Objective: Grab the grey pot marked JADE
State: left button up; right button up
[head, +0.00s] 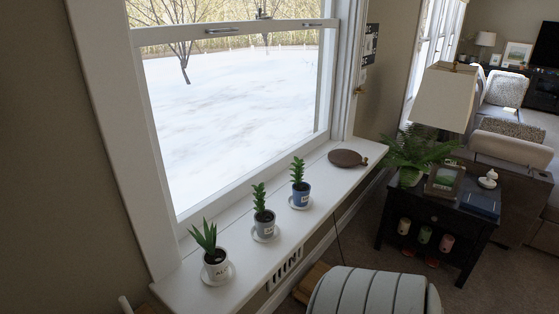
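Three small potted plants stand in a row on the white window sill (322,207). The middle one is a dark grey pot (264,228) with a leafy green plant and a pale label too small to read for certain; it stands on a white saucer (266,239). To its right is a blue pot (300,200) with a similar plant and a pale label. To its left is a whitish pot (216,268) with a spiky plant and a label that seems to begin "AL". Neither of my grippers shows in the head view.
A round brown board (347,158) lies at the sill's far end. A striped grey seat (372,292) stands below the sill. A black side table (436,213) at right holds a fern (420,148), lamp (446,97) and picture frame (444,182). The sill is clear between pots and board.

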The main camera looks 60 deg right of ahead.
aim_at(264, 219)
jog(key=z, duration=1.75)
